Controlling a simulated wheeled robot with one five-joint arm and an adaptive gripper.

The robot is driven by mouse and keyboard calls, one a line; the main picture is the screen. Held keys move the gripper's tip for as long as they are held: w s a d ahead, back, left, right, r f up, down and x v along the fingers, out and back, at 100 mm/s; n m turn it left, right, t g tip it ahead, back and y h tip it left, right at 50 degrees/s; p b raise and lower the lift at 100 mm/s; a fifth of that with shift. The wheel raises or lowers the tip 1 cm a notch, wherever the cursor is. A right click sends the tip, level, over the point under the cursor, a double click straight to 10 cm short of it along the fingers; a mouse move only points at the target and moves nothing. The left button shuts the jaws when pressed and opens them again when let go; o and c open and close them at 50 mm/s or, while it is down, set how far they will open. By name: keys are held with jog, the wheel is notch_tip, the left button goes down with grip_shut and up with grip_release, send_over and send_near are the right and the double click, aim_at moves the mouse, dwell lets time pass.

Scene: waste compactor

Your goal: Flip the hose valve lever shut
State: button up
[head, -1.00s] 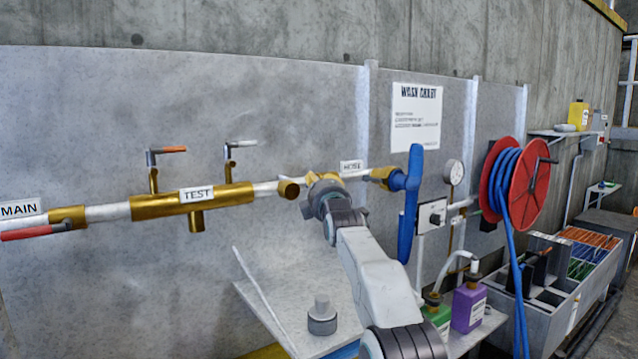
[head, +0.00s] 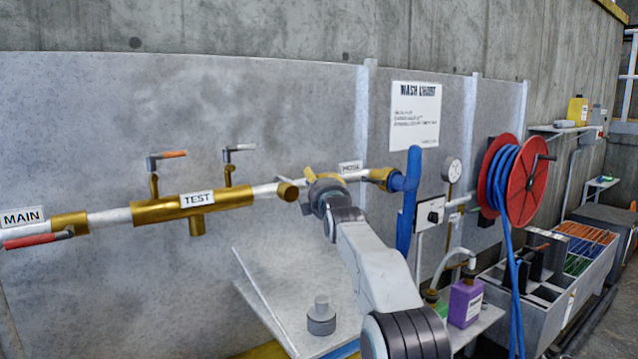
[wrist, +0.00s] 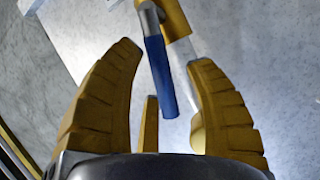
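The hose valve lever has a blue grip (wrist: 160,75) on a grey arm and joins a brass valve body (wrist: 175,18) at the top of the wrist view. My gripper (wrist: 163,57) is open, with its yellow-brown fingers apart on either side of the blue grip. Gaps show between the grip and the side fingers. In the head view my gripper (head: 316,177) is at the pipe, left of the HOSE label (head: 350,167). It hides the valve and lever there.
A thick blue hose (head: 408,200) hangs just right of my arm. A grey shelf (head: 285,300) lies below.

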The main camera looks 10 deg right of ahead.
jog(key=shift+o, duration=0.2)
jog(key=shift+s+r, duration=0.1)
jog(key=shift+s, duration=0.05)
jog(key=s+f, duration=0.1)
jog(key=s, duration=1)
jog(key=shift+s, duration=0.35)
jog(key=shift+f, duration=0.15)
jog(key=shift+c, duration=0.5)
